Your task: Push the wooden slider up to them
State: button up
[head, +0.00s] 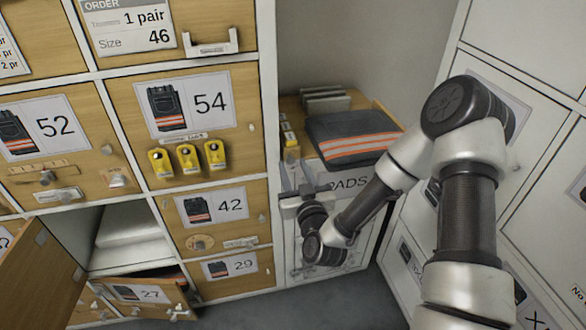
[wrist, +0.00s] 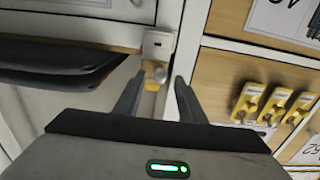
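Several grey pads (head: 325,100) stand in a row in a pale wooden compartment at the top of the PADS unit (head: 350,184). A pale wooden part (head: 290,110) lies left of them; I cannot tell whether it is the slider. My gripper (head: 294,181) is in front of the unit's left edge, below a small yellow piece (head: 291,153). In the wrist view my gripper (wrist: 157,88) has its two fingers apart. A small yellowish piece (wrist: 155,75) below a white block (wrist: 158,43) shows between them; contact is unclear. No object is seen held.
Folded dark trousers (head: 352,137) with orange stripes lie in front of the pads. Yellow tags (head: 188,160) hang on the drawer marked 54, left of my gripper. An open door (head: 40,275) and a pulled-out drawer marked 27 (head: 145,293) stick out at lower left.

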aim_at(300, 154)
jog(key=shift+w+a, duration=0.15)
jog(key=shift+w, duration=0.45)
grip_shut()
jog(key=shift+w+d+b, duration=0.2)
jog(key=shift+d, duration=0.6)
jog(key=shift+w+d+b, duration=0.2)
jog(key=shift+d, duration=0.55)
grip_release()
jog(key=p+v, duration=0.8)
jog(key=v, duration=0.9)
jog(key=shift+s, duration=0.25)
